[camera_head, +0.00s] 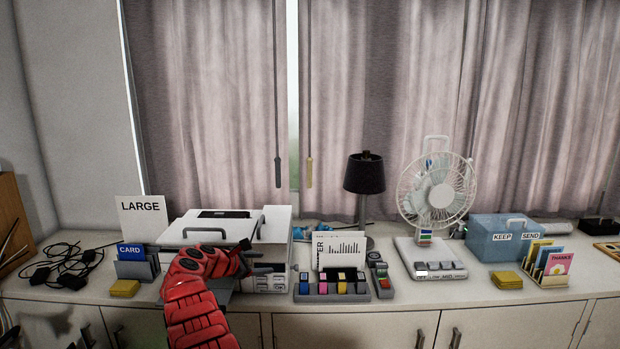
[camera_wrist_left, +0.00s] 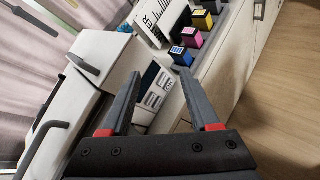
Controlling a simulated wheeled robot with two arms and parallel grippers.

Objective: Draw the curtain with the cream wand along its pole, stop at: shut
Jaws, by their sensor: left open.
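The cream wand (camera_head: 309,172) hangs on a thin dark rod in the head view, just right of the narrow bright gap between the two curtains. The right curtain (camera_head: 400,90) hangs in folds from that gap rightward. The left curtain (camera_head: 205,100) ends just left of the gap, with a dark grey wand (camera_head: 278,172) hanging before it. My left gripper (camera_head: 262,258) is in front of the printer, low and left of the cream wand, well apart from it. In the left wrist view its two fingers (camera_wrist_left: 160,75) are spread with nothing held between them. My right gripper is not in view.
A white printer (camera_head: 230,228) stands behind my left gripper. An ink cartridge tray (camera_head: 332,288), black lamp (camera_head: 364,173), white fan (camera_head: 437,195) and blue box (camera_head: 508,238) stand rightward. Cables (camera_head: 68,265) and a card holder (camera_head: 136,262) lie left. The counter's front strip is partly clear.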

